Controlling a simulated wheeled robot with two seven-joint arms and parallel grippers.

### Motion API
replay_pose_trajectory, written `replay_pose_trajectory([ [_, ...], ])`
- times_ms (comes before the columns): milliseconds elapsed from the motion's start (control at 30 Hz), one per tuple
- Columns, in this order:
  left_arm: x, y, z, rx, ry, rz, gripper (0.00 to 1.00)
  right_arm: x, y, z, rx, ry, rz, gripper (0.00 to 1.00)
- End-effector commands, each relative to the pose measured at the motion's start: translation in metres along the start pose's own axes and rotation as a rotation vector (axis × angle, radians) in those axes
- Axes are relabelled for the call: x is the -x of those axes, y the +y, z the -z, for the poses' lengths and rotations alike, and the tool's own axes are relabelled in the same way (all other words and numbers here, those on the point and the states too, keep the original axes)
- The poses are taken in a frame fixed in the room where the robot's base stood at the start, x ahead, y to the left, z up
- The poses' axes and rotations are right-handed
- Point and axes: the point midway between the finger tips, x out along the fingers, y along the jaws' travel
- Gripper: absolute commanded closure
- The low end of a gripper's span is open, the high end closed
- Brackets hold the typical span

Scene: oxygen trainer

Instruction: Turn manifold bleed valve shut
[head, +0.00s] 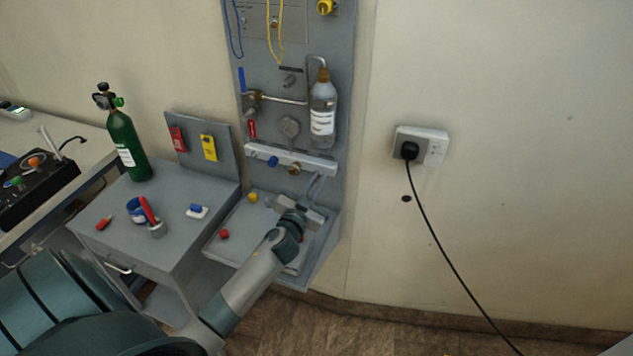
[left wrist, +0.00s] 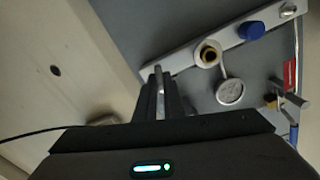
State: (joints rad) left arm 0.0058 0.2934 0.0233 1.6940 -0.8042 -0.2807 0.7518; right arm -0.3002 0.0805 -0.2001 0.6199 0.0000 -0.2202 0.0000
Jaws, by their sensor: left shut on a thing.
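The manifold (head: 312,163) is a pale grey bar low on the grey wall panel. It carries a blue knob (head: 272,161) and a brass fitting (head: 294,169). In the left wrist view the bar (left wrist: 180,58), brass fitting (left wrist: 208,54) and blue knob (left wrist: 250,30) run up to the right. My left gripper (head: 314,187) is at the bar's right end, just below it. Its fingers (left wrist: 160,88) are shut on a small part there, which appears to be the bleed valve. The fingers hide most of that part, so its angle cannot be told.
A grey tray (head: 215,246) with small red and yellow parts lies below. A green cylinder (head: 127,145) stands on the cabinet at left. A socket with black plug (head: 409,150) is at right.

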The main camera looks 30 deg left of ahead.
Motion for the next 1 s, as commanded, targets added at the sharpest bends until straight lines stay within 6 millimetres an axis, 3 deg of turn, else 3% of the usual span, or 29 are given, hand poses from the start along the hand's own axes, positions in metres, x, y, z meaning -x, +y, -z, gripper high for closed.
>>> replay_pose_trajectory([
  [1000,0.0001,0.0040,-0.0021,-0.967,0.000,-0.001,1.00,-0.0006,0.0000,0.0002,0.000,0.001,0.000,0.62],
])
